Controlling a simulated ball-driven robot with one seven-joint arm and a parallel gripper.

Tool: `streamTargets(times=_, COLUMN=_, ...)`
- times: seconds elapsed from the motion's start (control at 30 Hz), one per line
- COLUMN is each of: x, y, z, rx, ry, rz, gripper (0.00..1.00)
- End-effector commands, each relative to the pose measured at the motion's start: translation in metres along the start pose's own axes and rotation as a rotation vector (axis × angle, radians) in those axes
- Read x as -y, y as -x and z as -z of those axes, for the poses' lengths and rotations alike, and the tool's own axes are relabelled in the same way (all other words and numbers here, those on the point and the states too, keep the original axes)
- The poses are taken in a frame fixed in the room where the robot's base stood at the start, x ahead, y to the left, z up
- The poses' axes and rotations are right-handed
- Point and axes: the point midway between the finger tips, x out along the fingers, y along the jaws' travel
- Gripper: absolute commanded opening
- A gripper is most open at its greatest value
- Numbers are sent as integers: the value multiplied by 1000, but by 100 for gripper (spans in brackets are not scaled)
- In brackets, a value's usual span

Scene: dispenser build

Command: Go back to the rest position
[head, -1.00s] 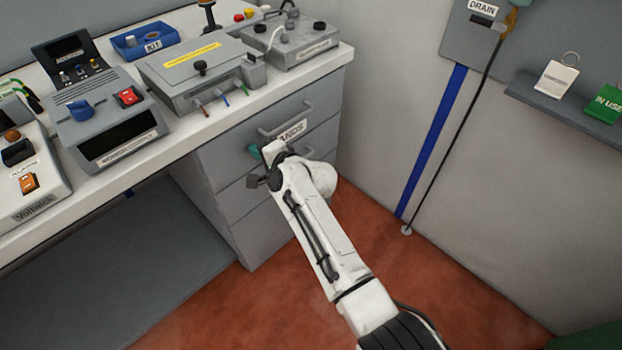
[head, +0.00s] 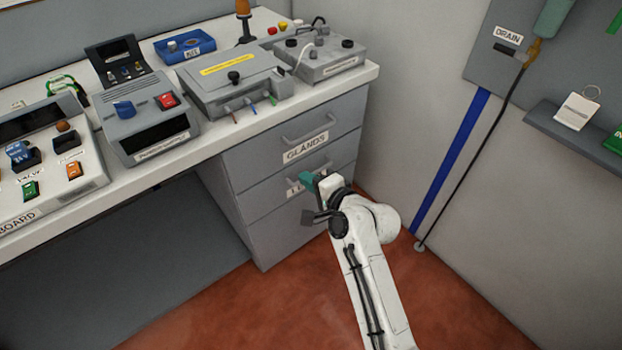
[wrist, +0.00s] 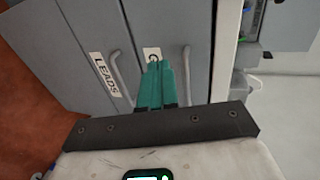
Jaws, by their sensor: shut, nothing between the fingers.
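My gripper (head: 306,180) has teal fingers and is in front of the drawer unit, at the right end of the bench, in the head view. In the wrist view my gripper (wrist: 158,75) shows its two teal fingers together, with nothing between them. The fingertips overlap the label of the drawer marked GLANDS (head: 335,131) in the wrist view. The LEADS label (wrist: 106,74) is to their left there. In the head view my gripper partly covers the lower drawer's label. All the drawers look shut.
The bench (head: 215,143) carries a hinged grey box (head: 205,90), a unit with a red switch (head: 150,120), a blue tray (head: 180,50) and a control board (head: 50,170). A grey wall shelf (head: 560,130) is at the right. The red floor (head: 240,310) is clear left of my arm.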

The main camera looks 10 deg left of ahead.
Motion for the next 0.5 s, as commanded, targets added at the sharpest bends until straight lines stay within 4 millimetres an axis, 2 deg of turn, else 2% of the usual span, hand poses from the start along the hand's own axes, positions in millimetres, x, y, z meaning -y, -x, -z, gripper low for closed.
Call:
streamTargets(times=0.37, x=-4, y=11, z=1, rx=-1, ry=13, rz=-13, gripper=0)
streamTargets(times=0.47, x=-22, y=32, z=4, rx=-4, ry=76, rz=-71, gripper=0)
streamTargets(times=0.5, x=-34, y=45, z=5, rx=-3, ry=118, rz=-112, gripper=0)
